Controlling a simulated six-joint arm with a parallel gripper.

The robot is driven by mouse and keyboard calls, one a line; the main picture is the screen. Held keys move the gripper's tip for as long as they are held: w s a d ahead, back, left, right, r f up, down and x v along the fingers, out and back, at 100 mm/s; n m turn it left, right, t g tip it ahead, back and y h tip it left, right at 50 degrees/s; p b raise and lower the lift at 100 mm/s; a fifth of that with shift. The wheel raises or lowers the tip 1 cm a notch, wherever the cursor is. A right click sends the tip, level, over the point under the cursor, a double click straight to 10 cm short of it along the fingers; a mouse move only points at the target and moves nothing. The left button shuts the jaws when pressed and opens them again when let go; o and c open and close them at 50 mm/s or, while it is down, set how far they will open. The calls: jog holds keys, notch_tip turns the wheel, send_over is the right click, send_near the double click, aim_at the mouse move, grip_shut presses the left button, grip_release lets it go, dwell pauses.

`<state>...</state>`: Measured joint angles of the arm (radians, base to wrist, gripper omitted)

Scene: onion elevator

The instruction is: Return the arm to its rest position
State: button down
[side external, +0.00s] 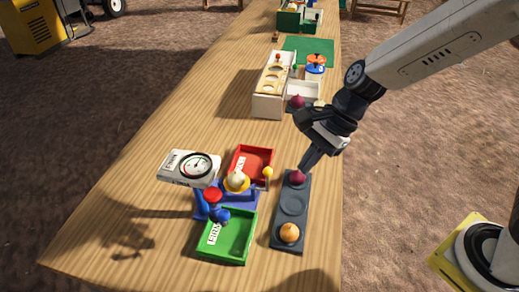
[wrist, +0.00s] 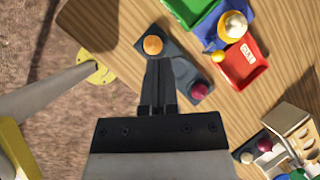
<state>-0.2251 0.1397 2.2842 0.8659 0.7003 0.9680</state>
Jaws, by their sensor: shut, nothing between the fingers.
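My gripper (side external: 304,166) is shut and empty, pointing down above the dark three-cup tray (side external: 276,231). In the wrist view its closed fingers (wrist: 160,62) reach over the tray (wrist: 185,73) and hide part of it. A red onion (side external: 298,177) sits in the tray's far cup and also shows in the wrist view (wrist: 199,89). A yellow-orange onion (side external: 289,232) sits in the near cup, also in the wrist view (wrist: 153,45). The middle cup looks empty. In the side view the fingertips appear close to the red onion; I cannot tell the exact gap.
A blue stand with a pale onion (side external: 237,178) on a yellow cup is left of the tray, between a red bin (side external: 252,160) and a green bin (side external: 228,236). A dial scale (side external: 189,168) is beside them. A pale wooden box (side external: 272,103) stands farther back.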

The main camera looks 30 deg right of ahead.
jog(key=s+d+f+n+t+h, duration=0.1)
jog(key=s+d+f+n+h, duration=0.1)
jog(key=d+n, duration=0.6)
jog(key=s+d+f+n+h, duration=0.2)
jog(key=d+n+h, duration=0.2)
jog(key=d+n, duration=0.4)
jog(key=shift+s+d+f+t, duration=0.2)
jog(key=shift+f+t, duration=0.1)
jog(key=shift+t, duration=0.1)
